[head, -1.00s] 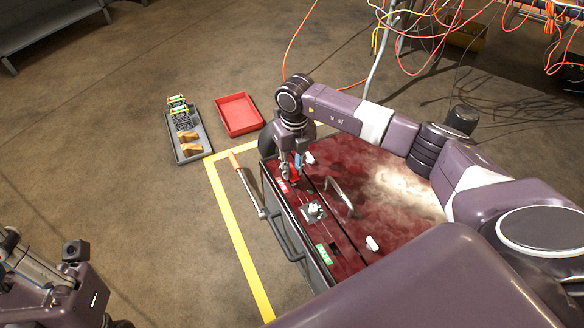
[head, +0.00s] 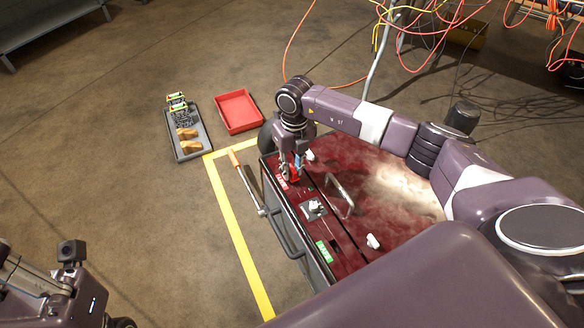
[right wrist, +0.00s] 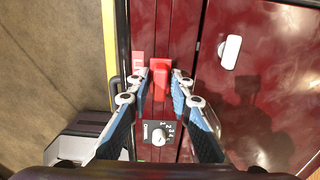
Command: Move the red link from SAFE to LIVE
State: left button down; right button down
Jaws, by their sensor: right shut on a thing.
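The red link (head: 295,177) is at the far end of the slotted strip on the dark red charger top, beside the red label (head: 281,183). The label also shows in the right wrist view (right wrist: 137,66), partly covered. My right gripper (head: 291,168) points down and is shut on the red link (right wrist: 160,80), its blue-padded fingers on either side. I cannot tell whether the link is fully seated. A green label (head: 324,251) marks the near end of the strip. My left gripper is only partly in view at the lower left, its fingertips unseen.
A dial (head: 314,207) sits between the labels. A metal handle (head: 340,194) and white knobs (head: 373,241) stand on the cover. A lever with an orange grip (head: 234,158) is beside the cabinet. A red tray (head: 238,112) and a grey tray (head: 190,151) lie on the floor.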

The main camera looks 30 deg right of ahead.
jog(key=shift+f, duration=0.55)
jog(key=c, duration=1.7)
grip_release()
jog(key=shift+o, duration=0.2)
jog(key=shift+r, duration=0.1)
notch_tip(320, 180, up, 12)
jog(key=shift+d, duration=0.2)
